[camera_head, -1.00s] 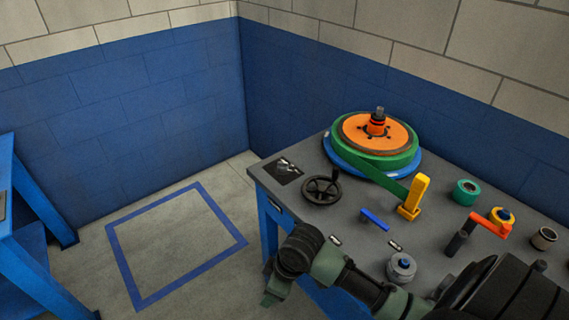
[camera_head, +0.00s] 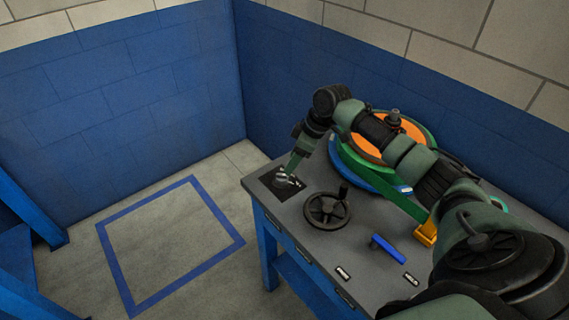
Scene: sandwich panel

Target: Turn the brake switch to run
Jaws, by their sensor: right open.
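A small silver switch (camera_head: 282,180) sits on a black plate (camera_head: 294,190) at the left corner of the grey table; it looks like the brake switch, but its markings are too small to read. My right gripper (camera_head: 291,172) points down at it from above, its fingertips at or just over the silver part. The gripper is open; I cannot tell whether the fingers straddle the switch or touch it. My left gripper is not in view.
A black handwheel (camera_head: 327,211) with an upright knob stands right of the plate. A blue lever (camera_head: 388,247) and an orange-and-green reel (camera_head: 412,130) are on the table, the reel partly hidden by my right arm. Bare tabletop lies around the handwheel.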

